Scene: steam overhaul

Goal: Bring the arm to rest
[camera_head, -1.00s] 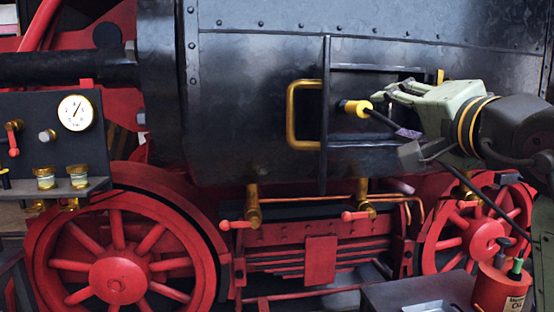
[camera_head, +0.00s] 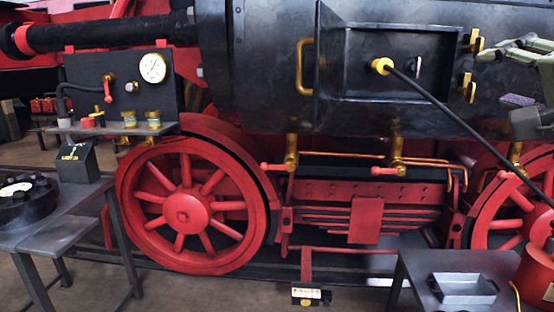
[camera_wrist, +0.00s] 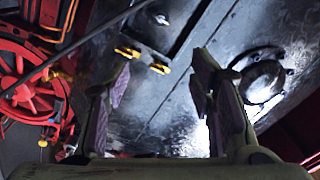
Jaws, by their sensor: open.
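My gripper (camera_head: 498,78) is at the right edge of the head view, in front of the black boiler side. Its pale green fingers with purple pads are spread apart with nothing between them. Most of my arm is outside that view. In the wrist view my gripper (camera_wrist: 160,85) is also open and empty, with the boiler wall beyond it. A yellow plug (camera_head: 381,66) sits in the open hatch recess (camera_head: 420,70), well left of my gripper. A black cable (camera_head: 440,107) runs from it down to the right, passing below my gripper.
Brass latches (camera_head: 472,40) stick out beside the hatch. The red drum (camera_head: 537,275) and a low table with a metal tray (camera_head: 464,288) stand at lower right. A bench (camera_head: 60,225) is at left, below the gauge panel (camera_head: 120,85).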

